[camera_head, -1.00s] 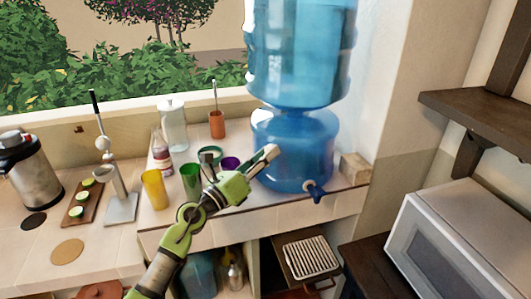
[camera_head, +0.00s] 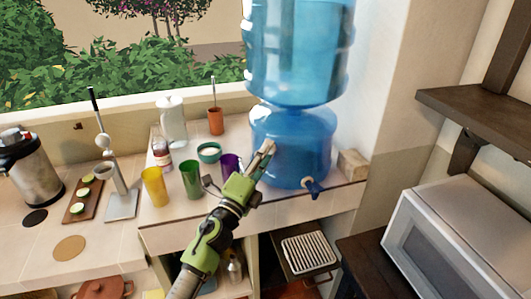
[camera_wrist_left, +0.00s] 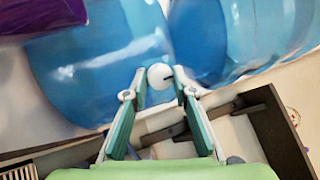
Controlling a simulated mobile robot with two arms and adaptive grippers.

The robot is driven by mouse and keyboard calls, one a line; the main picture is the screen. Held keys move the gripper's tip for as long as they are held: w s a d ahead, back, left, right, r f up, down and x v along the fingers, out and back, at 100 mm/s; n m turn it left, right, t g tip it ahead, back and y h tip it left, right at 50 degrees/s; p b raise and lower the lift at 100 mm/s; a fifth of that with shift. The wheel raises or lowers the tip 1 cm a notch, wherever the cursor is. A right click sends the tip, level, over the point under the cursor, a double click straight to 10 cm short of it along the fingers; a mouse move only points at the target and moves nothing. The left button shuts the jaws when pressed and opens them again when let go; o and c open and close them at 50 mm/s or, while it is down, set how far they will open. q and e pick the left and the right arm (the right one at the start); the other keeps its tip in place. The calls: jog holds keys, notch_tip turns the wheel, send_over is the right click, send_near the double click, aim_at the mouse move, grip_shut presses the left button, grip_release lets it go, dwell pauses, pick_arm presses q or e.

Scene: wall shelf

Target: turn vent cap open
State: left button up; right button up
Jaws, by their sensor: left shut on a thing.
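The vent cap (camera_wrist_left: 160,75) is a small white round piece with a dark mark, against the blue water dispenser in the left wrist view. My left gripper (camera_wrist_left: 160,82) has one finger on each side of the cap and is shut on it. In the head view my left gripper (camera_head: 266,150) reaches the left side of the dispenser's lower blue body (camera_head: 308,140), where the fingers hide the cap. My right gripper is in neither view.
A purple cup (camera_head: 230,163), green cup (camera_head: 191,180), yellow cup (camera_head: 154,187) and a small bowl (camera_head: 209,152) stand left of my gripper. A microwave (camera_head: 455,245) is at right.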

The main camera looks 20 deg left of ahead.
pick_arm(q)
jog(key=shift+n+y, duration=0.3)
jog(key=shift+n, duration=1)
jog(key=shift+f, duration=0.1)
jog(key=o, duration=1.1)
jog(key=shift+s, duration=0.1)
jog(key=v, duration=1.2)
jog(key=shift+d, duration=0.1)
